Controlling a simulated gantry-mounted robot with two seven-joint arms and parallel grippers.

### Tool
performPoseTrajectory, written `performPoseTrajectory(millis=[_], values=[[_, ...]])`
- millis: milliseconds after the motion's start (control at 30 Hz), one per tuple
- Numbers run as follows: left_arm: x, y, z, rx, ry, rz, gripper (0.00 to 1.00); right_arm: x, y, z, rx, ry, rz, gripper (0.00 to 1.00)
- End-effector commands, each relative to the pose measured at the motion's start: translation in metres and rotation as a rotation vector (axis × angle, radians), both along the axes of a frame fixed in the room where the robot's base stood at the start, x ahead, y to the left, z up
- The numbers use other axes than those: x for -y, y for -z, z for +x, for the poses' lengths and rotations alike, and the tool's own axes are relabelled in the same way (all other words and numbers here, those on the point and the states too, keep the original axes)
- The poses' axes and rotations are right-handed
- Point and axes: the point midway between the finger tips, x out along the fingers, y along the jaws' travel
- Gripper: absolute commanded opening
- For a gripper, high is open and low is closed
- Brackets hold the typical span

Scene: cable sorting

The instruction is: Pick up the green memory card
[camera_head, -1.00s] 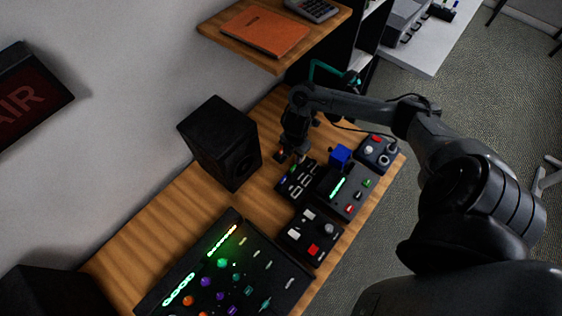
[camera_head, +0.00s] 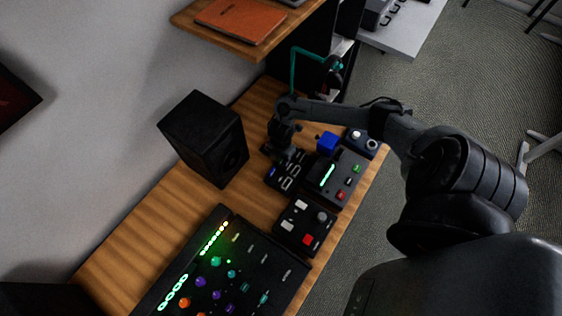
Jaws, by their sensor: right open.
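My right gripper (camera_head: 281,156) is open and points down at the far end of the desk, over the upper edge of a small black port box (camera_head: 287,177). In this view its fingers are dark against the box, and whether they touch it cannot be told. A small green piece (camera_head: 356,168) sits on the black box with a glowing green strip (camera_head: 338,179), to the right of the gripper. It is too small to tell for certain whether it is the green memory card. My left gripper is out of view.
A black speaker (camera_head: 205,138) stands to the left. A button box (camera_head: 304,228) and a large mixer (camera_head: 225,275) lie nearer. A shelf (camera_head: 247,42) overhangs the back. Bare wood (camera_head: 150,225) shows left of the mixer.

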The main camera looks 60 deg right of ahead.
Motion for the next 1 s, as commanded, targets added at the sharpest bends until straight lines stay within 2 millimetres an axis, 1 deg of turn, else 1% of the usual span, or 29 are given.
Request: performPoseTrajectory(millis=[200, 233, 400, 500, 1000], values=[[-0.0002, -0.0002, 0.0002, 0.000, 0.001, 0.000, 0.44, 0.0001, 0.0005, -0.0001, 0.000, 0.000, 0.000, 0.40], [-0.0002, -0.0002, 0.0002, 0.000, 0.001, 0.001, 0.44, 0.0001, 0.0005, -0.0001, 0.000, 0.000, 0.000, 0.39], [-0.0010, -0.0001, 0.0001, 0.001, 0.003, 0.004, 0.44, 0.0001, 0.0004, -0.0001, 0.000, 0.000, 0.000, 0.13], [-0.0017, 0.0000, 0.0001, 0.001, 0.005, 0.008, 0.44, 0.0001, 0.0004, -0.0001, 0.000, 0.000, 0.000, 0.00], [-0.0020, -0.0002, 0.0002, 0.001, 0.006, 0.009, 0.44, 0.0001, 0.0002, -0.0009, -0.002, 0.000, -0.001, 0.00]])
